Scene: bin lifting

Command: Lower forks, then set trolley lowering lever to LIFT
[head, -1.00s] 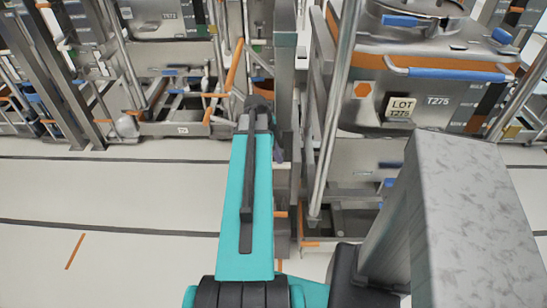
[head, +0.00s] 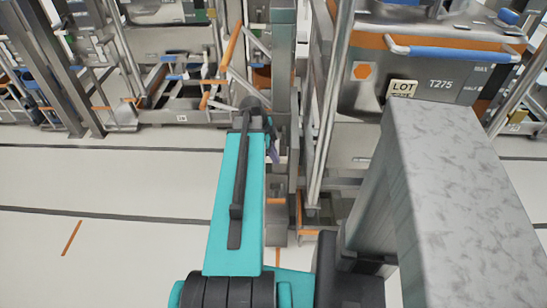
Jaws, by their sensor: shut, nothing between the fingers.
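A steel bin marked T275 (head: 437,98), with an orange band and a blue-gripped handle, stands at the upper right. A LOT tag hangs on its front. The upright steel mast (head: 284,62) of what looks like the trolley stands left of it, behind the end of my teal arm. Low orange-tipped steel parts show at the mast's foot; I cannot tell which are the forks. A small purple piece (head: 273,153) shows just right of my arm's far end. I cannot make out the lowering lever for certain. My gripper is hidden beyond the arm's dark end joint.
More steel racks and trolleys with orange bars (head: 216,82) line the back left. The pale floor (head: 130,185) with dark lines is clear at left. A large mottled grey block (head: 457,190) fills the lower right and hides the floor there.

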